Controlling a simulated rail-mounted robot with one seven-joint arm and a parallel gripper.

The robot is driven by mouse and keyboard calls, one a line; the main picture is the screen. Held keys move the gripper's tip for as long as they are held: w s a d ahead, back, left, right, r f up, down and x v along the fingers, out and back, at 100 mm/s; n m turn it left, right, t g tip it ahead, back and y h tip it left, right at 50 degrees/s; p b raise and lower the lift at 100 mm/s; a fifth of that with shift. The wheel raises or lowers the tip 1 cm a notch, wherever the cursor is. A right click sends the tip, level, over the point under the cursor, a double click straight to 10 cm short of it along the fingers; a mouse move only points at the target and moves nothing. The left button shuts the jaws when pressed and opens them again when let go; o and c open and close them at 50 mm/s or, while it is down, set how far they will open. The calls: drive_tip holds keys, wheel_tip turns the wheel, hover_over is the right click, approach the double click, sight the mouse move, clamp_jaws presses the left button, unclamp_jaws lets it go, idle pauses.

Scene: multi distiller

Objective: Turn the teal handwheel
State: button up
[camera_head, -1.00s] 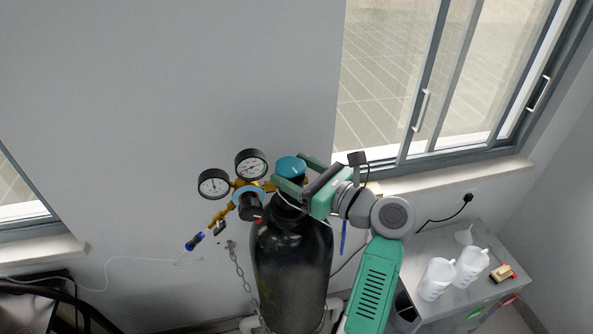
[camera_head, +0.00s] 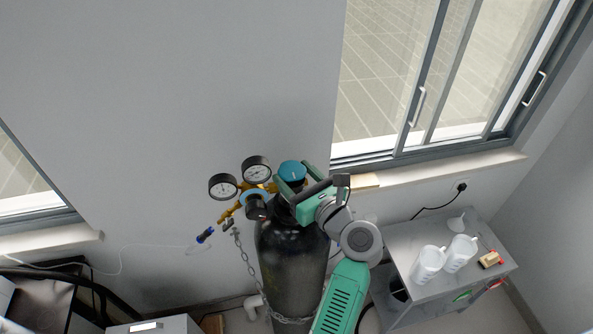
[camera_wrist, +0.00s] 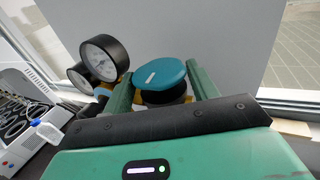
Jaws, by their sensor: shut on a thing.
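The teal handwheel (camera_head: 292,171) sits on top of a dark gas cylinder (camera_head: 291,255). It also shows in the wrist view (camera_wrist: 160,73), as a round teal cap with a short white mark on its top. My gripper (camera_head: 288,184) reaches in from the right in the head view. In the wrist view its two green fingers (camera_wrist: 160,92) stand on either side of the handwheel, shut on it. The exact contact at the fingertips is partly hidden behind the wheel.
Two pressure gauges (camera_head: 240,178) and a brass regulator with a blue ring (camera_head: 255,199) stand close left of the handwheel. A chain (camera_head: 240,255) hangs by the cylinder. A grey cabinet (camera_head: 410,250) with white jugs (camera_head: 429,264) is at the right. A window (camera_head: 430,80) is behind.

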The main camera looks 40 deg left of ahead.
drive_tip(key=o, duration=0.9)
drive_tip(key=b+v, duration=0.1)
drive_tip(key=v, duration=0.6)
drive_tip(key=shift+s+d, duration=0.1)
drive_tip(key=shift+d, duration=0.3)
